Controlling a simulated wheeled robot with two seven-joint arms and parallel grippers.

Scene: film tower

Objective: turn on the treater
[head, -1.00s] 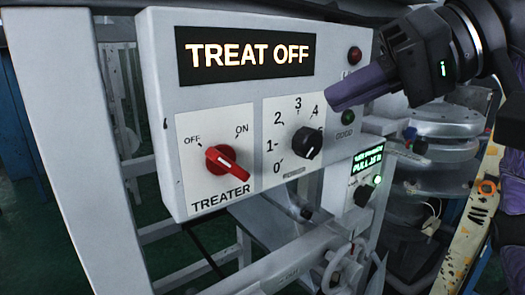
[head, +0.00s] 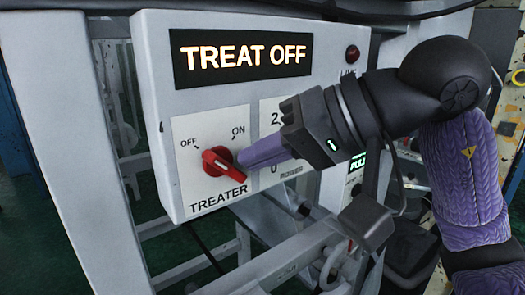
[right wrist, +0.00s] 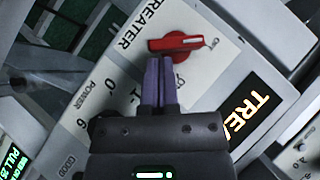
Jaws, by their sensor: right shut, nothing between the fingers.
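The red treater knob (head: 221,162) sits on a white plate marked OFF, ON and TREATER. Its handle slants from upper left, toward OFF, down to lower right. It also shows in the right wrist view (right wrist: 172,43). The lit display (head: 243,55) above reads TREAT OFF. My right gripper (head: 242,160) is shut and empty, its purple fingertips close beside the knob's right side. In the right wrist view the fingertips (right wrist: 159,60) are just below the knob; I cannot tell whether they touch it. My left gripper is not in view.
The power dial plate (head: 270,112), right of the treater plate, is mostly hidden behind my right gripper. A red lamp (head: 352,53) sits at the box's upper right. A metal frame and handwheel (head: 335,265) stand below the grey box (head: 160,110).

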